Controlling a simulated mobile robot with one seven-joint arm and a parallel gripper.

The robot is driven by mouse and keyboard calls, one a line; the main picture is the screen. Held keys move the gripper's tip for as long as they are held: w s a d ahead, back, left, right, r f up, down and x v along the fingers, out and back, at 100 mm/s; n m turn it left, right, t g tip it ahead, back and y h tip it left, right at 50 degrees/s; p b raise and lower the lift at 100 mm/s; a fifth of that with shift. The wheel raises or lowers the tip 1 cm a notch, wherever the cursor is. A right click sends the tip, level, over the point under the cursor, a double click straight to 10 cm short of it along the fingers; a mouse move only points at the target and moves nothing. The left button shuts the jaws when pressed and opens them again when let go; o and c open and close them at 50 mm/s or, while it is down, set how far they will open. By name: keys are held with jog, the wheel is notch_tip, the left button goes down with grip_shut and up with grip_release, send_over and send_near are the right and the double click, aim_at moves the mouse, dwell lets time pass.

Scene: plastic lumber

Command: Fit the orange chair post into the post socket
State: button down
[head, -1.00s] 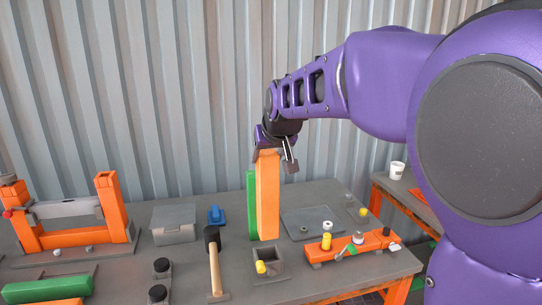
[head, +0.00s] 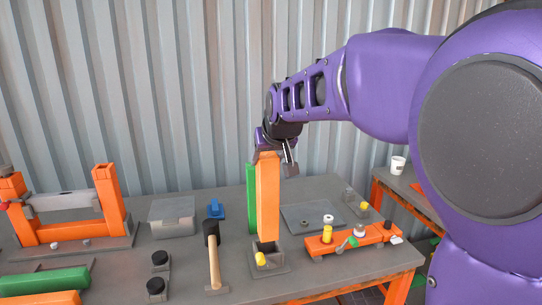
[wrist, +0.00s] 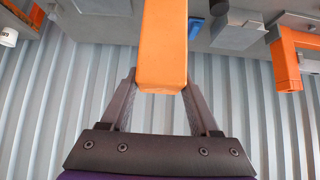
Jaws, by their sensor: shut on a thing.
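The orange chair post (head: 268,200) stands upright in the head view, its top end held by my gripper (head: 273,160). My gripper (wrist: 162,95) is shut on the post in the wrist view, with a finger on each side of the orange post (wrist: 164,45). The post socket (head: 282,265) is a grey block with a square opening and a yellow knob (head: 260,259) at its front. The post's lower end overlaps the back of the socket's opening in the head view. I cannot tell whether it is above the opening or inside it.
A green post (head: 251,200) stands close behind the orange one. A grey box (head: 172,215) and orange frame (head: 110,205) are further left.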

aim_at(268, 189)
jog(key=shift+f+b, duration=0.75)
jog(key=shift+f, duration=0.4)
jog(key=shift+f+b, duration=1.85)
jog(key=shift+f, duration=0.3)
dwell(0.8)
jog(key=shift+f, duration=0.85)
jog(key=shift+c, duration=0.3)
grip_release()
jog(key=shift+f, duration=0.1)
jog(key=shift+f, duration=0.1)
